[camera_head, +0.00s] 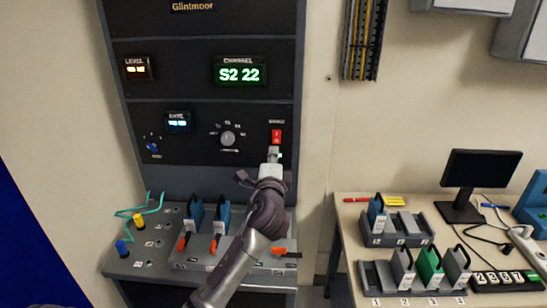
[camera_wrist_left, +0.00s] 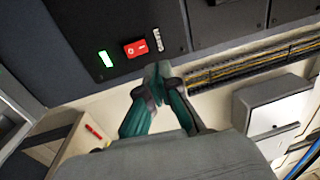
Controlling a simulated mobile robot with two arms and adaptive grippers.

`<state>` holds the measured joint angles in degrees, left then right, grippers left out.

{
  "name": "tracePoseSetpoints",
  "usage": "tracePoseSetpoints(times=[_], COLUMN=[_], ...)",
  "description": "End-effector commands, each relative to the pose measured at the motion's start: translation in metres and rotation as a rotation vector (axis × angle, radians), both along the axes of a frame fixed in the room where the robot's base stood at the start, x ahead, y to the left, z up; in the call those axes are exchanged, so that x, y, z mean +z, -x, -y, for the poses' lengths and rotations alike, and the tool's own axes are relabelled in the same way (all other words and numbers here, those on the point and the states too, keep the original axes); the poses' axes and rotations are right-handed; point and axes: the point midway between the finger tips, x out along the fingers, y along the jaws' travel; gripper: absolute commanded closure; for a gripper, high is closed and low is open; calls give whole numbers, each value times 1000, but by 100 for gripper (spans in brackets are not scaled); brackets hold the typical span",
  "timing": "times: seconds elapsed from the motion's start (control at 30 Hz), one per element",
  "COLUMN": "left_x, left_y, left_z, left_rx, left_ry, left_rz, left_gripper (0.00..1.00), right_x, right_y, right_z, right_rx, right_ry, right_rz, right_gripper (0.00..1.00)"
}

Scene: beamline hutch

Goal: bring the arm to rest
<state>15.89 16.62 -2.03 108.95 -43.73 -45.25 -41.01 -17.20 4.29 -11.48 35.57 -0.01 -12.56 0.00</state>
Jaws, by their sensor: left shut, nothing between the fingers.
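My left gripper (camera_head: 273,155) is at the front of the dark Glintmoor rack (camera_head: 200,82), just below a red rocker switch (camera_head: 277,136). Its fingers are shut and hold nothing. In the left wrist view the closed fingertips (camera_wrist_left: 161,74) are close to the panel, beside the red switch (camera_wrist_left: 135,48). I cannot tell if they touch the panel. A lit green lamp (camera_wrist_left: 106,59) is next to the switch there; in the head view the gripper mostly covers it. My left arm reaches up from the bottom middle, over the rack's shelf. My right gripper is not in view.
The rack's sloping shelf (camera_head: 146,258) carries blue modules (camera_head: 193,216), orange levers and cable plugs below my arm. A table (camera_head: 347,214) at the right holds module trays (camera_head: 377,277) and a monitor (camera_head: 483,172). Cable trunking (camera_head: 364,40) hangs on the wall. Bare wall separates rack and table.

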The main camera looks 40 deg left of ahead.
Motion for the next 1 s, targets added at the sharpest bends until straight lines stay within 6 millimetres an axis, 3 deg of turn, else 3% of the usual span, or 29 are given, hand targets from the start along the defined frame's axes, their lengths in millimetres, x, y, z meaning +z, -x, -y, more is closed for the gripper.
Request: tracePoseSetpoints(times=[0.53,0.63,0.77,0.87,1.0], left_x=[0,-11,-62,-120,-195], left_y=[1,5,29,65,133], left_z=[1,4,18,38,75], left_rx=[-1,-6,-19,-15,35], left_ry=[1,37,219,449,787], left_rz=[0,-12,-74,-158,-301], left_gripper=[100,100,100,100,100], right_x=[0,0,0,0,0], right_y=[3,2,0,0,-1], right_z=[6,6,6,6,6], right_rx=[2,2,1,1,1], right_ry=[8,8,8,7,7], right_rz=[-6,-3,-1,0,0], right_gripper=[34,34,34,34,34])
